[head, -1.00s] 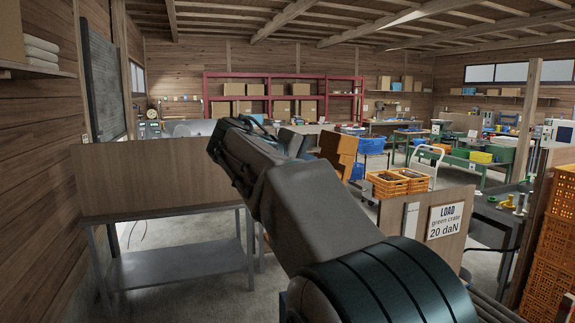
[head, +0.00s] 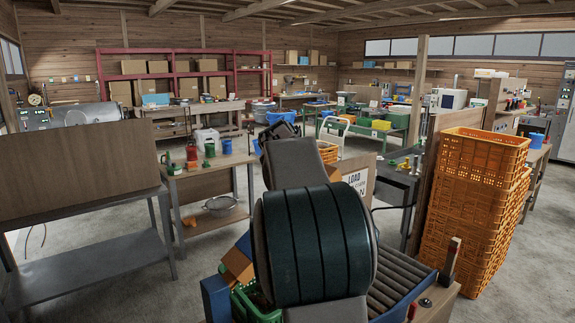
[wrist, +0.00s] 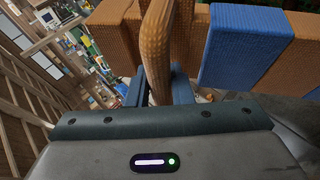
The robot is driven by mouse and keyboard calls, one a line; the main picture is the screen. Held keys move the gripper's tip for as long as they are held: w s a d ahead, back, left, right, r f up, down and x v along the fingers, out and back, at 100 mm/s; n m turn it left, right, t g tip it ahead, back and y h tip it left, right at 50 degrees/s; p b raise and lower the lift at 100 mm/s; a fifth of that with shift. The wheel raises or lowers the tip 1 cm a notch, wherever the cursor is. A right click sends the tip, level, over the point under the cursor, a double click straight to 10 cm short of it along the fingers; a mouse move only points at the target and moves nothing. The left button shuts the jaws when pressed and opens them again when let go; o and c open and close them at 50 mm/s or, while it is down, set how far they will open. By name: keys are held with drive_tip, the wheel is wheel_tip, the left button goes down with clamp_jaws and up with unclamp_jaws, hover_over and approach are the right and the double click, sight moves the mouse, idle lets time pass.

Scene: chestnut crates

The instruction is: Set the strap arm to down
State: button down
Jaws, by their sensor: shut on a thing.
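My gripper (wrist: 162,92) is shut on an upright, rounded orange-brown bar with a ribbed surface, which looks to be the strap arm (wrist: 158,45). The bar runs up out of the wrist view between the two dark fingers. A blue block (wrist: 243,45) and orange-brown panels (wrist: 112,40) stand close beside and behind it. In the head view my own arm fills the lower middle and hides the held bar, so its setting cannot be read there.
A roller conveyor (head: 400,285) lies at the lower right, with a stack of orange crates (head: 487,150) behind it. A green crate (head: 255,307) is partly hidden at the bottom.

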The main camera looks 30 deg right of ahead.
drive_tip(key=d+f+b, duration=0.1)
drive_tip(key=d+f, duration=0.3)
drive_tip(key=f, duration=0.4)
drive_tip(key=w+d+f+y+b, duration=0.1)
drive_tip(key=d+f+b, duration=0.1)
drive_tip(key=d+f, duration=0.3)
drive_tip(key=shift+f+y, duration=0.3)
drive_tip(key=shift+f, duration=1.75)
drive_tip(key=shift+w, duration=0.1)
drive_tip(key=c, duration=1.4)
unclamp_jaws()
drive_tip(key=shift+o, duration=0.5)
drive_tip(key=shift+d, duration=0.1)
drive_tip(key=shift+a, duration=0.2)
drive_tip(key=shift+a, duration=0.1)
